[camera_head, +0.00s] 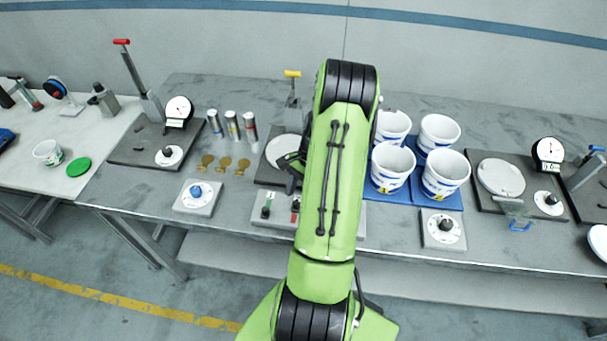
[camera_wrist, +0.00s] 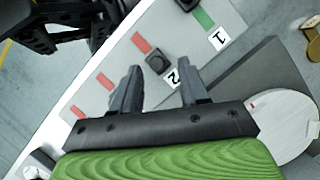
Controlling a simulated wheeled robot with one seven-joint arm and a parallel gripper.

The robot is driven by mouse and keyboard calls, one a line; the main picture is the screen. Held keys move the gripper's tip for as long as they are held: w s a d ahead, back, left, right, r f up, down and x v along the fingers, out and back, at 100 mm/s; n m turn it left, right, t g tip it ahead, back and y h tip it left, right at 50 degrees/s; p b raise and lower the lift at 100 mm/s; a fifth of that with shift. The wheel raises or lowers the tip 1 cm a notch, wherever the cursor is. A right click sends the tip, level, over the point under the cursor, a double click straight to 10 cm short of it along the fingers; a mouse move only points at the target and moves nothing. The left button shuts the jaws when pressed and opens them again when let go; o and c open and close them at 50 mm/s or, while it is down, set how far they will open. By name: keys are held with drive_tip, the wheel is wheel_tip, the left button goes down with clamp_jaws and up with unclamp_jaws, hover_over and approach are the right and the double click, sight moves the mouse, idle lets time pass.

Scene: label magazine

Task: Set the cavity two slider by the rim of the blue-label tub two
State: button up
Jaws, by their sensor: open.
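A grey slider panel (camera_head: 277,222) lies on the bench, partly behind my arm. In the wrist view, black slider knob two (camera_wrist: 158,62) is by label 2, with a red strip (camera_wrist: 141,42) at its other side. Slider knob one (camera_wrist: 187,4) is at the top edge, with a green strip between it and label 1. My open gripper (camera_wrist: 160,68) has its fingertips on either side of knob two; contact and height cannot be told. In the head view, white tubs with blue labels, such as the front right one (camera_head: 446,174), stand on blue mats. I cannot tell which is tub two.
Another dial plate (camera_head: 443,229) is in front of the tubs. A gauge fixture (camera_head: 548,150) is at the right. My arm covers the bench's middle.

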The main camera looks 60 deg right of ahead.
drive_tip(key=p+v, duration=0.1)
drive_tip(key=v, duration=1.3)
